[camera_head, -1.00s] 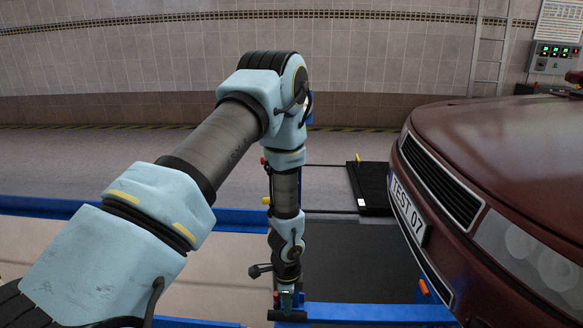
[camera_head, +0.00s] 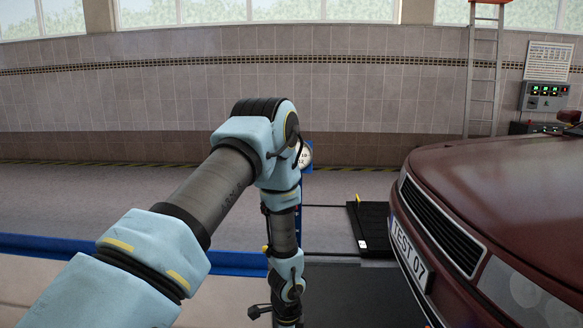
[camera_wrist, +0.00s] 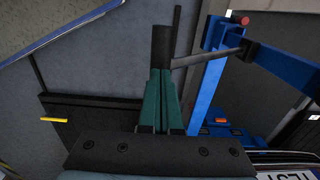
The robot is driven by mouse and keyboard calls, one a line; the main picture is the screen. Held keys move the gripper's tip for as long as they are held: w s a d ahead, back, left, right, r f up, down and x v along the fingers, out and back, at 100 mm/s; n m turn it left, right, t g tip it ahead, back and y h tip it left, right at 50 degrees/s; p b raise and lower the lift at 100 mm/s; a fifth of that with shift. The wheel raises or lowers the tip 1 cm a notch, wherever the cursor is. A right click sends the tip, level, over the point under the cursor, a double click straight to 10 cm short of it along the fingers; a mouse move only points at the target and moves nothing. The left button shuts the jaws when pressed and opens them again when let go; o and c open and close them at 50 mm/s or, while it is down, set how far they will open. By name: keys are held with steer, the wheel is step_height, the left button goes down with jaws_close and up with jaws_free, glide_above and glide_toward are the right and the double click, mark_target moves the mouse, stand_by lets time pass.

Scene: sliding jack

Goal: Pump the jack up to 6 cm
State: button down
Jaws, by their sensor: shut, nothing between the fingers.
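In the wrist view my gripper (camera_wrist: 161,70) is shut, its two green fingers together and dark at the tips. A grey rod (camera_wrist: 208,57) runs from beside the fingertips to a black joint on a blue frame (camera_wrist: 206,88), which seems to be part of the jack. I cannot tell whether the fingertips touch the rod. A red knob (camera_wrist: 241,19) tops the frame. In the head view the gripper end lies below the picture edge. A round dial gauge (camera_head: 305,155) shows partly behind my arm; its reading is too small to tell.
A dark red car (camera_head: 490,190) with plate TEST 07 stands at the right. A black plate (camera_head: 374,232) with a yellow lever lies left of it; it seems to show in the wrist view too (camera_wrist: 90,118). A blue rail (camera_head: 235,263) crosses behind my arm. Floor beyond is clear.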

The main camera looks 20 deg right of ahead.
steer(key=s+a+f+b, duration=0.1)
steer(key=s+f+b, duration=0.2)
steer(key=f+b, duration=0.3)
steer(key=shift+s+a+f, duration=0.35)
steer(key=shift+a+f, duration=0.05)
steer(key=shift+f, duration=0.45)
step_height(320, 180, down, 7)
steer(key=s+b, duration=0.2)
steer(key=b, duration=0.4)
steer(key=w+r+p, duration=0.1)
steer(key=r+p, duration=0.3)
steer(key=w+d+r+p, duration=0.1)
steer(key=w+r+p, duration=0.1)
steer(key=r+p, duration=0.2)
steer(key=w+r+p, duration=0.2)
steer(key=r+p, duration=0.3)
steer(key=r, duration=0.1)
steer(key=shift+w+d+r, duration=0.15)
steer(key=shift+d+r, duration=0.1)
steer(key=shift+d, duration=0.1)
steer(key=shift+w+r, duration=0.15)
steer(key=shift+w, duration=0.05)
steer(key=shift+r, duration=0.1)
